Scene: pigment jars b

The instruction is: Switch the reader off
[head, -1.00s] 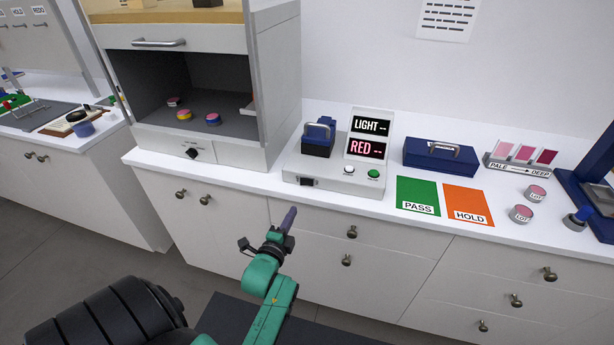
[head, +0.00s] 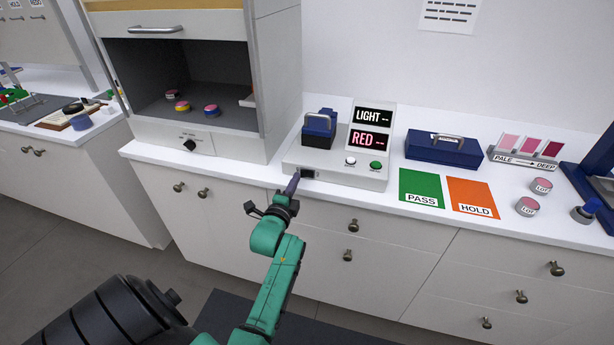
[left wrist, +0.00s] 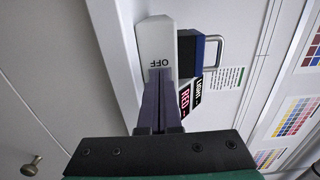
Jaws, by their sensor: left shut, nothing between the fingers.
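The reader (head: 335,172) is a pale grey box on the white counter. Its display (head: 370,128) is lit and reads LIGHT -- and RED --. A small dark switch (head: 308,174) sits at the left of its front face. My left gripper (head: 292,184) is shut and empty, its purple fingers just left of the switch and close to the reader's front edge. In the left wrist view, the shut fingers (left wrist: 160,78) point at the reader's pale body (left wrist: 157,38), just below an upside-down OFF label (left wrist: 160,63). Contact cannot be told. The switch is hidden there.
A white button (head: 350,161) and a green button (head: 376,165) sit on the reader. A blue block with a handle (head: 318,130) stands on its left. The green PASS card (head: 421,186) and orange HOLD card (head: 471,194) lie to the right. A cabinet (head: 280,80) stands left.

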